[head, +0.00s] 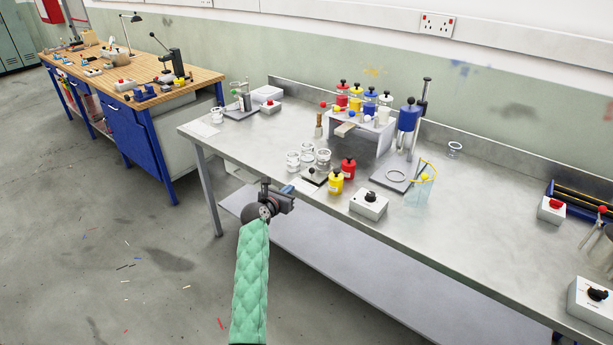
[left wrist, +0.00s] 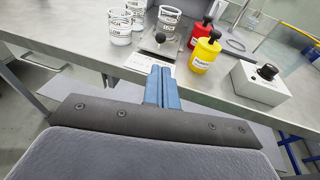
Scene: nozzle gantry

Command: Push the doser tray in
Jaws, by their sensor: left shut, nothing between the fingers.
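A small flat metal tray (head: 317,181) with a black knob sits near the front edge of the steel bench; I take it for the doser tray. In the left wrist view the tray (left wrist: 170,49) is just beyond my fingertips, with a labelled glass jar (left wrist: 170,18) at its back. My left gripper (head: 288,189) is at the bench's front edge, in front of the tray and apart from it. Its blue fingers (left wrist: 162,75) are shut and empty, pointing towards the knob. My right gripper is not in view.
A red bottle (head: 348,168) and a yellow bottle (head: 335,183) stand right of the tray. Glass jars (head: 293,160) stand to its left. A grey control box (head: 368,205) is farther right. A white gantry (head: 384,138) with coloured bottles stands behind.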

